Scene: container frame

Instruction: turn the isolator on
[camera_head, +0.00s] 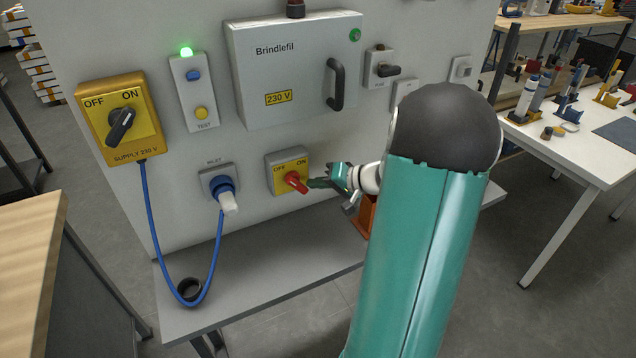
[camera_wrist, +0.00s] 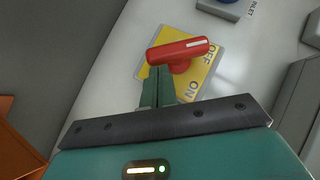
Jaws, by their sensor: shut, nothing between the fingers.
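The isolator (camera_head: 286,162) is a grey box with a yellow face marked OFF and ON, low on the panel. Its red handle (camera_head: 296,182) also shows in the wrist view (camera_wrist: 178,53), where the end with a white mark lies near the word OFF. My gripper (camera_head: 318,183) is just right of the handle in the head view. In the wrist view its fingers (camera_wrist: 158,82) are together and empty, their tips at the handle's unmarked end. I cannot tell whether they touch it.
A yellow supply switch (camera_head: 120,118) has its black knob tilted toward ON. A blue cable (camera_head: 150,215) hangs from it to the plug in the inlet (camera_head: 222,187). A green lamp (camera_head: 186,51) is lit. A grey cabinet (camera_head: 290,65) with a black handle is above the isolator.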

